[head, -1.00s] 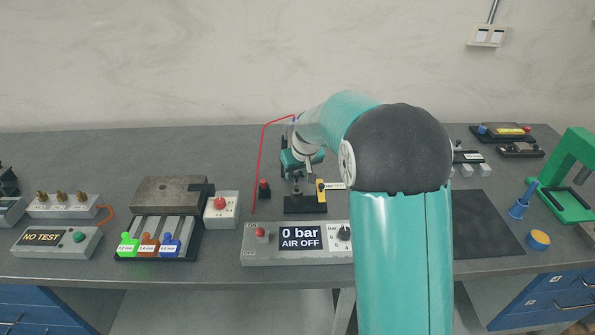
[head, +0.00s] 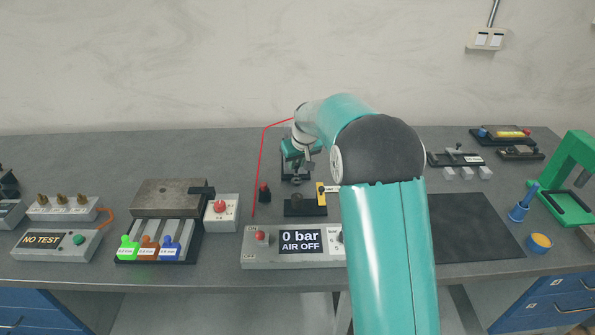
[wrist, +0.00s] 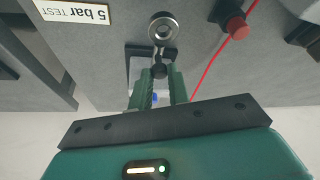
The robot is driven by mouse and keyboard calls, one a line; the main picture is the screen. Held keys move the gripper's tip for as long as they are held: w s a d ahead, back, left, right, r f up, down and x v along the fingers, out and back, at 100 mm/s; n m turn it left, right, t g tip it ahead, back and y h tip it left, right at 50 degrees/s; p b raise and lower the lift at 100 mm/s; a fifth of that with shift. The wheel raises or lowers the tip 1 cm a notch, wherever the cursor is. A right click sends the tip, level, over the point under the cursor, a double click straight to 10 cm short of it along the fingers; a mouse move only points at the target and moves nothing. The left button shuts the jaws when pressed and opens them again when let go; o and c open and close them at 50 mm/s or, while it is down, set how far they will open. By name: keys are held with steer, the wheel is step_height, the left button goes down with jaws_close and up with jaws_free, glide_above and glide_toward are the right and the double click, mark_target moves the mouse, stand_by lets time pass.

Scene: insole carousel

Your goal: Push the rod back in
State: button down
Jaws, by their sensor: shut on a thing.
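The rod (wrist: 161,50) has a round metal eye at its end and a dark lower part in the wrist view. My gripper (wrist: 160,76) shows there as two green fingers, one on each side of the rod's dark lower part, shut on it. In the head view my gripper (head: 296,172) is at the back of the bench, behind a black block with a yellow part (head: 307,206). The body that the rod belongs to is mostly hidden by my gripper.
A red hose (head: 258,165) runs beside my gripper, near a small red-topped button (head: 264,193). A pressure panel (head: 297,245) at the front reads 0 bar, AIR OFF. A black mat (head: 470,228) lies clear at right.

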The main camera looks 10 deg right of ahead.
steer(key=shift+w+d+r, duration=0.1)
steer(key=shift+w+d, duration=0.05)
steer(key=shift+w, duration=0.5)
steer(key=shift+w+d+r, duration=0.1)
steer(key=shift+w+d, duration=0.05)
steer(key=shift+w, duration=0.45)
steer(key=c, duration=1.3)
jaws_free()
steer(key=shift+w+f, duration=0.2)
steer(key=shift+c, duration=0.2)
steer(key=shift+s+r, duration=0.15)
steer(key=shift+s, duration=0.05)
steer(key=v, duration=1.3)
steer(key=shift+s+r, duration=0.15)
steer(key=shift+r, duration=0.1)
steer(key=shift+d, duration=0.1)
